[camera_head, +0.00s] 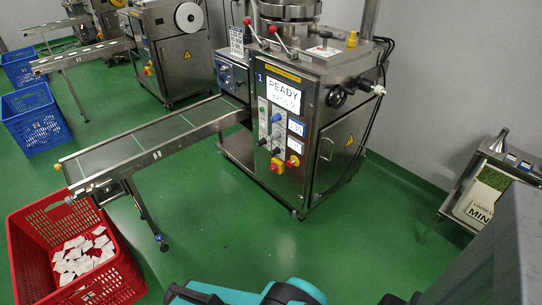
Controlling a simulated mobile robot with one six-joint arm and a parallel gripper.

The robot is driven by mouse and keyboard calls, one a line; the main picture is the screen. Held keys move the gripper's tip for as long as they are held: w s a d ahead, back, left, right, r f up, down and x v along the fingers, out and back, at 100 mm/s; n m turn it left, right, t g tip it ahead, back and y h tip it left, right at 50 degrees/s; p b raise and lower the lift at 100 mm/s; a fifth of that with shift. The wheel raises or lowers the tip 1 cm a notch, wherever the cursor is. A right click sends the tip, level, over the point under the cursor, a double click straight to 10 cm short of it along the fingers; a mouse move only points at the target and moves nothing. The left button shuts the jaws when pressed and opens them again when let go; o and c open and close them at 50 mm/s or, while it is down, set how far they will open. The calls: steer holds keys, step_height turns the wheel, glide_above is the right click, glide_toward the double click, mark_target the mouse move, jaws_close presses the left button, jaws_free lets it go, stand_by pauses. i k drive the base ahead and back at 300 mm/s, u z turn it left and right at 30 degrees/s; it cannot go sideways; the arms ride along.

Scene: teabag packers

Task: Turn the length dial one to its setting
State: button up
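The packing machine marked 1 (310,110) stands at centre right, its screen (284,95) reading READY. Its front panel carries small knobs and buttons, including a dark knob (262,142) at lower left and another control (276,117) below the screen. Two small blue-and-white displays (296,127) sit to their right. The labels are too small to read, so I cannot tell which control is length dial one or where it points. My gripper is not in view; teal and black parts at the bottom edge appear to be mine, well short of the panel.
A conveyor (150,143) reaches left from the machine towards a red crate (125,265) holding white teabags. A yellow-and-red switch (277,165) sits low on the panel. Green floor (225,240) before the machine is clear.

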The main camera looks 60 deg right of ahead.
mark_target(274, 151)
steer(key=z, duration=0.05)
steer(key=i, duration=0.9)
steer(key=u, duration=0.05)
